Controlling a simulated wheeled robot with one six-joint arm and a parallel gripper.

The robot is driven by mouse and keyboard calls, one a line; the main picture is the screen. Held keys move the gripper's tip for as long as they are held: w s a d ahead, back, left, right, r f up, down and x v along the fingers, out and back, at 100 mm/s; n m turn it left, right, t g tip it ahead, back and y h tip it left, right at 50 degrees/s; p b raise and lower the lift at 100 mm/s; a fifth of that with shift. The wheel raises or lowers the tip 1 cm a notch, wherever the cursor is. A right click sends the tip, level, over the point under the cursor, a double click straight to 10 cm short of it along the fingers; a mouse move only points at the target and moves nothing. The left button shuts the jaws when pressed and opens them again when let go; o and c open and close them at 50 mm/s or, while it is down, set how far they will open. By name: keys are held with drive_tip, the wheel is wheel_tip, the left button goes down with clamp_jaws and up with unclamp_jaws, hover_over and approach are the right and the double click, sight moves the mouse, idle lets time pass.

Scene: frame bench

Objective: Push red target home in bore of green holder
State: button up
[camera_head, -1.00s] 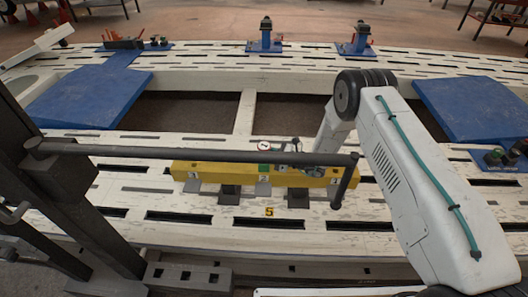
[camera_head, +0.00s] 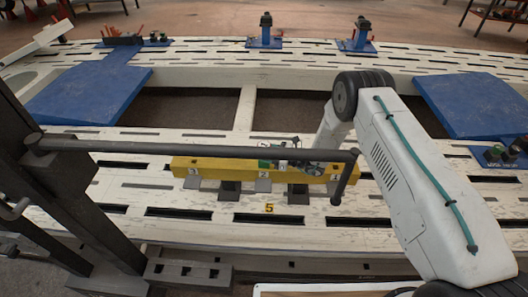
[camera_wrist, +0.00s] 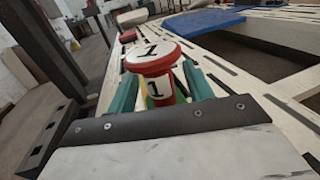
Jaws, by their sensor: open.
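The red target shows in the wrist view (camera_wrist: 153,57) as a red-rimmed white disc marked 1, on a white and red body also marked 1. In the head view it is small and largely behind a dark bar. My gripper (camera_wrist: 160,88) is open, with a teal finger on each side of the target's body; I cannot tell whether they touch it. Only a small green patch of the holder shows. The bore is hidden, and how deep the target sits cannot be told.
A dark horizontal bar (camera_head: 190,149) crosses in front of the beam. Blue plates (camera_head: 90,96) and wide openings are behind. Another red round piece (camera_wrist: 128,36) is farther off.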

drive_tip(key=v, duration=0.7)
drive_tip(key=shift+s+d, duration=0.1)
drive_tip(key=shift+d, duration=0.25)
